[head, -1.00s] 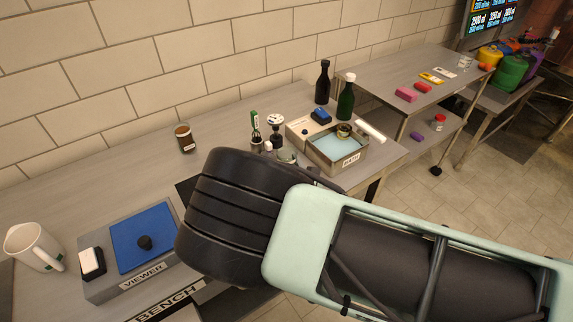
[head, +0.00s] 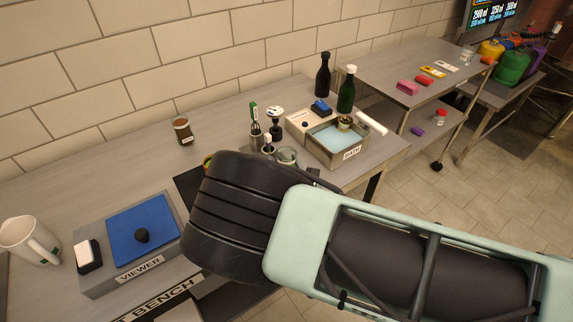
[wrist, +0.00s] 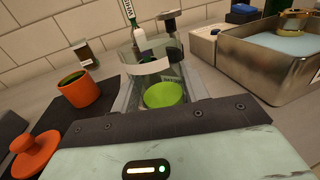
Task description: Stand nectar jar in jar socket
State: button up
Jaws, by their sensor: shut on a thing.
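My gripper (wrist: 162,98) is shut, its two grey fingers on either side of a clear glass jar (wrist: 150,66) with a bright green disc low between the fingers. I take this as the nectar jar; I cannot tell whether the green is its contents or a lid. The jar looks roughly upright over the bench, and its base is hidden by my gripper. In the head view my arm hides my gripper. I cannot make out the jar socket for certain.
An orange cup (wrist: 84,90) with green inside and an orange knobbed piece (wrist: 36,155) are at left. A metal bath tray (head: 337,157) stands at right. Tools (head: 254,128) stand behind. A brown jar (head: 183,131) is near the wall. The viewer box (head: 143,232) is at left.

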jog(key=shift+f, duration=0.35)
jog(key=o, duration=1.2)
jog(key=shift+o, duration=0.2)
notch_tip(320, 180, up, 8)
jog(key=p, duration=0.7)
jog(key=shift+p, duration=0.3)
